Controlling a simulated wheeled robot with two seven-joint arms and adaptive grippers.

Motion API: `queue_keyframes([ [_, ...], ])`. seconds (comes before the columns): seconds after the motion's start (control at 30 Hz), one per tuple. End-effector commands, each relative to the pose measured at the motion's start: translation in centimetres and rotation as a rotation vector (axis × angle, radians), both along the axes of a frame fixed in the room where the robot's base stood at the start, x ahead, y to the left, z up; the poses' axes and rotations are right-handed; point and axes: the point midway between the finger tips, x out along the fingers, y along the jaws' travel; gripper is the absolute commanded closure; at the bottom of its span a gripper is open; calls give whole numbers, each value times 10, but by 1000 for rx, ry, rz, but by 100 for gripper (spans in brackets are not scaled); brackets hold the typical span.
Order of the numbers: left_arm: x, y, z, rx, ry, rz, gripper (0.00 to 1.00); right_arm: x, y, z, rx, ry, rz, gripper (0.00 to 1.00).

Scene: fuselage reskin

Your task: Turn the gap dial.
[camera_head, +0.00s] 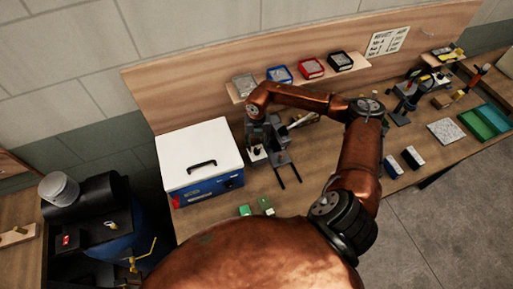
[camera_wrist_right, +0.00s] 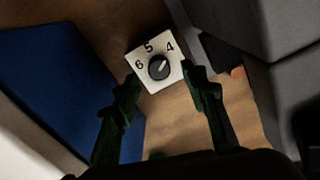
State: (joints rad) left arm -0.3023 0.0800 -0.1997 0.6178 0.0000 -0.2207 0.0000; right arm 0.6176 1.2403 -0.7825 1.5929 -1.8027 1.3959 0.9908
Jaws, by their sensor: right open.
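The gap dial (camera_wrist_right: 159,67) is a black round knob on a square white plate marked 4, 5 and 6. Its pale pointer line slants up and right, toward the 4 side. My right gripper (camera_wrist_right: 160,75) is open, with one dark green finger on each side of the dial plate. The fingertips are close to the plate's edges; I cannot tell whether they touch it. In the head view my right arm bends over the grey machine (camera_head: 273,143), where the gripper is small and partly hidden. My left gripper is out of view.
A white-lidded blue box (camera_head: 200,155) stands left of the machine; its blue side (camera_wrist_right: 50,80) is close to the left finger. Grey blocks (camera_wrist_right: 230,25) crowd the right. Small coloured trays (camera_head: 311,68) sit on the shelf behind. The front of the bench has some free room.

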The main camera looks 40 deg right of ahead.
Motion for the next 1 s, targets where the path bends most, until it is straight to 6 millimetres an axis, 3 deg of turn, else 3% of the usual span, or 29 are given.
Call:
queue_keyframes([
  [0.23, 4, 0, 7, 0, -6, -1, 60, 1, 2, -29, 1, 0, 1, 60],
  [0.6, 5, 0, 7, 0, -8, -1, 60, 1, 1, -35, 1, -1, 2, 61],
  [1.0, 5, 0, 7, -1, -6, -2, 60, 1, 1, -35, 1, -1, 2, 88],
])
